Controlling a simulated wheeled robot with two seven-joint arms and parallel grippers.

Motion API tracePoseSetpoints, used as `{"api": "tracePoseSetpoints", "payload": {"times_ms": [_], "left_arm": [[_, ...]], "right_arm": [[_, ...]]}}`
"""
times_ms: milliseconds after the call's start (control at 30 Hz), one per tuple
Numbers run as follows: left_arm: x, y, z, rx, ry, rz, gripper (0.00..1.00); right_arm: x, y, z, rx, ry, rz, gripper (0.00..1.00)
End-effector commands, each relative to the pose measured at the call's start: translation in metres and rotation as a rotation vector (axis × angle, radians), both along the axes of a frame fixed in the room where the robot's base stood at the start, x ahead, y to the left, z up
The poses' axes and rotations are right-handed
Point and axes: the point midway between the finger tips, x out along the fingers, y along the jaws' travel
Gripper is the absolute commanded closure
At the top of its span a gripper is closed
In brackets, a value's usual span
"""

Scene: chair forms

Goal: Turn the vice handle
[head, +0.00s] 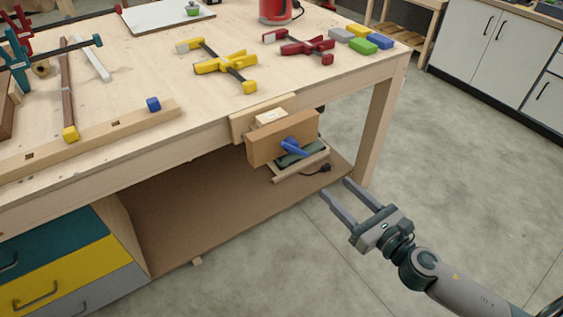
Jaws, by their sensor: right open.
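A wooden vice (268,143) is fixed to the front edge of the workbench. Its blue handle (293,147) sticks out from the front jaw, slanting down to the right. A small pale wooden block (270,117) sits between the jaws. My right gripper (341,195) is open and empty, in front of the bench, below and to the right of the handle and apart from it. Its fingers point up and left toward the bench. My left gripper is not in view.
The workbench top (150,85) holds yellow clamps (222,64), red clamps (300,46) and several coloured blocks. A bench leg (381,130) stands right of the vice. Drawers (65,265) are at lower left. The floor (450,150) to the right is clear.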

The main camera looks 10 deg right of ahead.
Motion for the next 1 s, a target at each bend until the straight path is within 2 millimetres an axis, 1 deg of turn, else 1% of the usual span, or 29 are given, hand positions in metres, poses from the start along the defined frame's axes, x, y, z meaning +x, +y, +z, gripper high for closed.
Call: {"api": "tracePoseSetpoints", "payload": {"times_ms": [33, 100, 567, 667, 867, 933, 1000], "left_arm": [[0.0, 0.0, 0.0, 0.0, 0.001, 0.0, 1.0], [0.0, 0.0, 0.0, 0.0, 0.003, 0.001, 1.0], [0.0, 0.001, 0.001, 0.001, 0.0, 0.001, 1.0], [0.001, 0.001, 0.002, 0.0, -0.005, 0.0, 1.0], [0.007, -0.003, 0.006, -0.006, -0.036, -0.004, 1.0], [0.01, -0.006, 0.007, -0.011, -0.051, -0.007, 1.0], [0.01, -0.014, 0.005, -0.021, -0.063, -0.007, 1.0]], "right_arm": [[-0.002, 0.003, 0.006, -0.03, -0.022, 0.012, 0.5], [-0.003, 0.004, 0.011, -0.053, -0.039, 0.02, 0.5], [-0.001, 0.005, 0.011, -0.053, -0.039, 0.019, 0.5], [0.004, 0.007, 0.011, -0.052, -0.038, 0.019, 0.5], [0.019, 0.013, 0.012, -0.051, -0.039, 0.018, 0.5], [0.026, 0.015, 0.013, -0.052, -0.04, 0.018, 0.5], [0.035, 0.019, 0.013, -0.051, -0.04, 0.018, 0.5]]}}
